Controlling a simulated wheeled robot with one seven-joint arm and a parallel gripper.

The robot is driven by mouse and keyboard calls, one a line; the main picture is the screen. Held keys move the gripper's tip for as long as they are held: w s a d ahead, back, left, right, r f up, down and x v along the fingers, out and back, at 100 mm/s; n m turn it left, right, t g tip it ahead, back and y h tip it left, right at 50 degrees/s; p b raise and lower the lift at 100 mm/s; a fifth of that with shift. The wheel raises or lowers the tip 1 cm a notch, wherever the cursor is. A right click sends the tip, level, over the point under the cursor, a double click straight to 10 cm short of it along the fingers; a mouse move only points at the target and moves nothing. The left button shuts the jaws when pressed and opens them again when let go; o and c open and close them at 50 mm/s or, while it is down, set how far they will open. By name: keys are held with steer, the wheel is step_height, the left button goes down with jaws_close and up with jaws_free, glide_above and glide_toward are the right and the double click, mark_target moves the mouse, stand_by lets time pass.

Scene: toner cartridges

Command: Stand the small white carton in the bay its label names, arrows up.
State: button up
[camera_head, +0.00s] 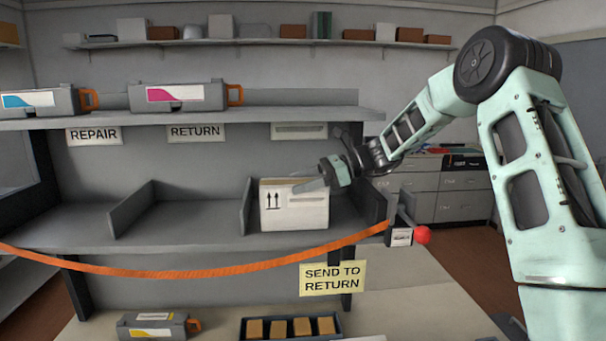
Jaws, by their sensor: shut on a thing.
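The small white carton (294,208) is upright in the right-hand bay, just right of a divider, with two black arrows on its front pointing up. Its other print is too small to read. My gripper (312,186) is shut on the carton's top right part, reaching in from the right. I cannot tell whether the carton's base touches the shelf (190,222). The REPAIR sign (93,135) hangs above the left bay and the RETURN sign (195,131) above the middle bay. The third sign (299,130), above the carton, is unreadable. The left and middle bays look empty.
An orange strap (180,272) sags across the shelf front, near a red ball (422,235). A yellow note (333,277) reads SEND TO RETURN. Grey dividers (133,208) separate the bays. Toner cartridges (180,96) lie above; another cartridge (152,326) and a dark tray (291,338) lie below.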

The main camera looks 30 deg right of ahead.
stand_by(0.3)
steer(key=shift+f, duration=0.15)
steer(key=o, duration=1.8)
steer(key=shift+s, duration=0.1)
steer(key=f+b+v, duration=0.1)
steer(key=b+v, duration=0.1)
steer(key=v, duration=0.2)
steer(key=f+b+v, duration=0.1)
steer(key=b+v, duration=0.1)
steer(key=v, duration=0.3)
steer(key=d+f+b+v, duration=0.1)
steer(key=b+v, duration=0.1)
steer(key=v, duration=0.3)
steer(key=shift+s+d, duration=0.2)
